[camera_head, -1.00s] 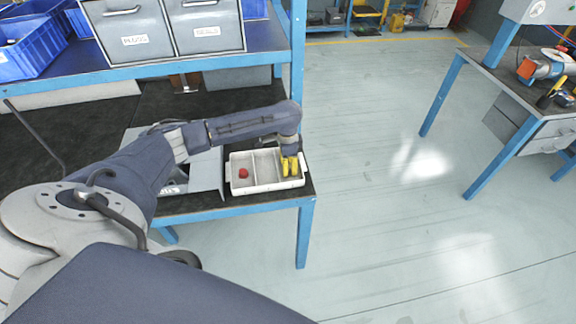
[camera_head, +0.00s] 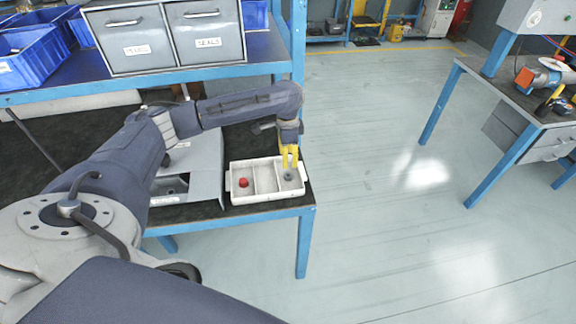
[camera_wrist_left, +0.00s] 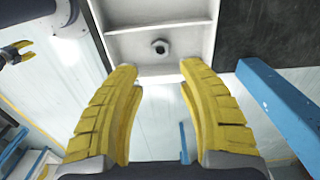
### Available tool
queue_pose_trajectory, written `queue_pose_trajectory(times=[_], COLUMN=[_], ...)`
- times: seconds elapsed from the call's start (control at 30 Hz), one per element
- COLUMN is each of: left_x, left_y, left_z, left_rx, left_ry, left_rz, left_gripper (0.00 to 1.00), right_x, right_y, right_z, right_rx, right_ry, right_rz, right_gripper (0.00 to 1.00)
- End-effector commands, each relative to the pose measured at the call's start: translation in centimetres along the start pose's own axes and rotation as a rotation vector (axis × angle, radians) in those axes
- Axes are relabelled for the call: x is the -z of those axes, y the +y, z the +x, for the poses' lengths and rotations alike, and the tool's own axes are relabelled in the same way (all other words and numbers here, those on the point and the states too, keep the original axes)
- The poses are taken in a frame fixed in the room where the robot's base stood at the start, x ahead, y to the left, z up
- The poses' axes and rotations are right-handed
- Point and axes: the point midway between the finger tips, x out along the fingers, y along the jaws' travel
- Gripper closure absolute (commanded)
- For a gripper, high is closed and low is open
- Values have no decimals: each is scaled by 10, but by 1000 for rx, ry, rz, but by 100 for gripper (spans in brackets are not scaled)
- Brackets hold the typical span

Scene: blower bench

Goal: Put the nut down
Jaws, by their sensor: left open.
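A small grey nut (camera_head: 289,177) lies in the right compartment of the white divided tray (camera_head: 263,199). In the left wrist view the nut (camera_wrist_left: 160,46) lies on the compartment floor, ahead of the fingers and apart from them. My left gripper (camera_head: 290,163), with yellow fingers, is above that compartment. In the wrist view the left gripper (camera_wrist_left: 161,65) is open and empty. A red cap-like piece (camera_head: 244,183) sits in the tray's left compartment. The middle compartment looks empty. In the wrist view, yellow fingers at the far left (camera_wrist_left: 17,52) appear to be my right gripper, its opening unclear.
The tray is near the right front corner of the blue-framed bench (camera_head: 270,213). A grey metal box (camera_head: 205,176) stands left of the tray. A shelf with grey drawers (camera_head: 170,38) and blue bins (camera_head: 30,55) is above. A blue post (camera_head: 298,60) rises behind.

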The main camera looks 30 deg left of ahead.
Motion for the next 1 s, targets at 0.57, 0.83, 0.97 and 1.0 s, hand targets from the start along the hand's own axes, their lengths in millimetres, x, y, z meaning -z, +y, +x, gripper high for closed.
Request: queue_pose_trajectory(times=[0.57,0.83,0.97,1.0], left_x=[0,1,14,22], left_y=[0,0,9,14], left_z=[-27,-26,-14,-5], left_rx=[0,-1,-20,-33], left_ry=[0,2,33,54], left_rz=[-1,-2,-23,-39], left_gripper=[61,61,61,61], right_x=[0,0,0,1], right_y=[0,0,0,0], right_z=[0,0,0,0], right_rx=[0,0,0,0], right_ry=[0,0,1,1], right_rz=[0,0,0,0], right_gripper=[56,56,56,56])
